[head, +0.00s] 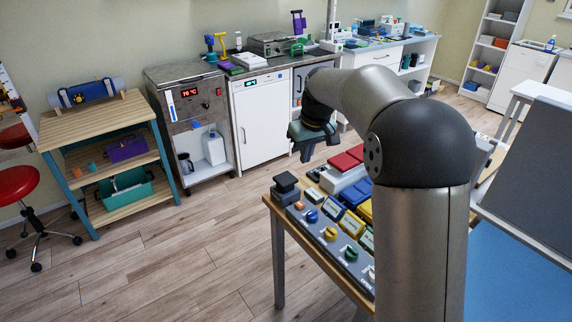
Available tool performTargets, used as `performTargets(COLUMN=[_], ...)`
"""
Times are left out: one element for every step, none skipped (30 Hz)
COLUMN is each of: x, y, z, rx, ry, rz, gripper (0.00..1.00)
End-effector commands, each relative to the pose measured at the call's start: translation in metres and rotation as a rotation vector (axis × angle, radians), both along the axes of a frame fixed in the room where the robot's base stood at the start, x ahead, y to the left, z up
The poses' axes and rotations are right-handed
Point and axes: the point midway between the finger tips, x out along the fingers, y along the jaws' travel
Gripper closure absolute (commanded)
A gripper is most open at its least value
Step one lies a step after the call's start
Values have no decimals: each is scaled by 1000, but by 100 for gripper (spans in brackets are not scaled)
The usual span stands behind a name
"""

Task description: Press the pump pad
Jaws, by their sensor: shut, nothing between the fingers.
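The wooden table (268,199) in front of me carries a grey panel (327,247) with round knobs in blue, yellow, green and white along its front edge. Several labelled blocks or pads in blue, yellow and red stand behind the knobs. The labels are too small to read, so I cannot tell which one is the pump pad. A dark block (286,186) sits at the table's left corner. My gripper (310,156) is shut and empty, above and behind this corner, apart from everything on the table. My arm hides the right part of the panel.
Red pads (346,160) lie at the table's back. A wooden shelf unit (97,118) and a red stool (17,184) stand at the left. A steel counter (185,72) and white cabinet (261,122) line the wall. The floor left of the table is clear.

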Motion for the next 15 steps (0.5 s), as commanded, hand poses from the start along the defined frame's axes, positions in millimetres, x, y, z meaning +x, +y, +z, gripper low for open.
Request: performTargets(x=[23,34,47,56,64,73,79,84,89,92,95,97,98,99,99], y=[7,10,14,17,20,23,25,27,28,29,30,31,31,32,32], z=[-3,-4,-6,-7,-8,-10,-11,-12,-14,-14,-15,-15,-15,-15,-16], rx=[4,6,8,9,10,12,13,13,14,15,15,16,16,16,16], ry=[-10,-18,-29,-35,-42,-49,-53,-59,-63,-67,-69,-71,-73,-74,-74], rz=[27,44,64,78,91,105,115,124,132,137,141,146,148,149,150], gripper=[100,100,100,100,100,100,100,100,100,100,100,100,100,100,100])
